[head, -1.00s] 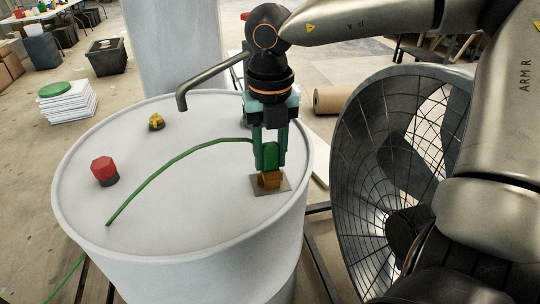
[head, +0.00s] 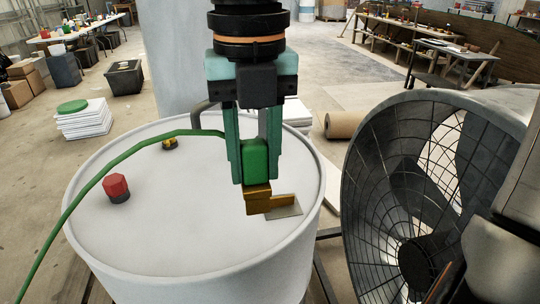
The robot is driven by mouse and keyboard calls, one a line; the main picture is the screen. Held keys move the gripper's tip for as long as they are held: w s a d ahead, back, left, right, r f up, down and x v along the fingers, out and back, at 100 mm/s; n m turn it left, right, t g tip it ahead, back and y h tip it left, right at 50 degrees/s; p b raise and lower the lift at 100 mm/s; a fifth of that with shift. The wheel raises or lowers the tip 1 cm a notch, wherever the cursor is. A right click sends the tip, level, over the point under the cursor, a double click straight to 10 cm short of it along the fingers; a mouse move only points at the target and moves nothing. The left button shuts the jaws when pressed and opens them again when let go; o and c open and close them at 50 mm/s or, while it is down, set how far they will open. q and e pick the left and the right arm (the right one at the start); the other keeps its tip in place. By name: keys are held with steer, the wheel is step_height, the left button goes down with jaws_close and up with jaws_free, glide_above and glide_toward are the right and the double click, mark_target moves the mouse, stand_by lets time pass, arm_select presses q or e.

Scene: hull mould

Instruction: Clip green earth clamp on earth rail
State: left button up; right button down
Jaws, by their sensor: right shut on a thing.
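The green earth clamp (head: 256,160) has a green body and brass jaws (head: 257,198) at its lower end. My right gripper (head: 254,172) points down and is shut on the green body, one finger on each side. A green cable (head: 128,154) runs from the clamp to the left and down out of the picture. I cannot make out an earth rail. My left gripper is not in view.
A red-capped bung (head: 116,187) and a yellow fitting (head: 170,143) stand on the drum top. A bent grey pipe (head: 203,118) is behind the gripper. A large caged fan (head: 400,190) stands close on the right. A brown roll (head: 345,125) lies behind.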

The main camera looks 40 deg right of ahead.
mark_target(250, 190)
steer(key=shift+s+a+r, duration=0.35)
steer(key=shift+a, duration=0.25)
steer(key=shift+a+r, duration=0.1)
steer(key=shift+r, duration=0.1)
steer(key=shift+s+r+p, duration=0.1)
steer(key=shift+r+p, duration=1.8)
steer(key=shift+p, duration=0.1)
steer(key=shift+f, duration=0.1)
